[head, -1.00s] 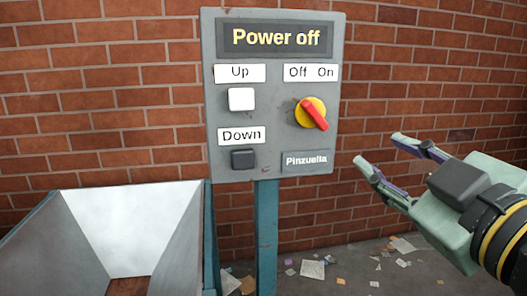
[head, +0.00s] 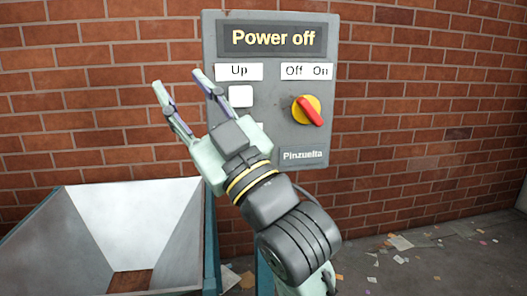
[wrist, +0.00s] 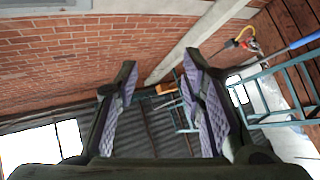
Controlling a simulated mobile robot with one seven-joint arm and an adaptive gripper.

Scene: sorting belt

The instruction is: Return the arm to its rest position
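My gripper (head: 180,88) is in front of the grey control panel (head: 220,45), over its left edge, in the head view. Its two fingers point up and left. In the wrist view the gripper (wrist: 160,88) has its fingers spread apart with nothing between them. The panel's display reads "Power off". The red rotary switch (head: 312,111) sits on a yellow disc under the "Off On" label. The white "Up" button (head: 241,96) is in view. My gripper and arm hide the "Down" button.
A metal hopper (head: 105,215) stands at the lower left, below my gripper. A brick wall (head: 430,120) is behind the panel. Paper scraps (head: 400,243) litter the floor at right. The wrist view shows a blue metal frame (wrist: 275,68) at right. The space right of the panel looks clear.

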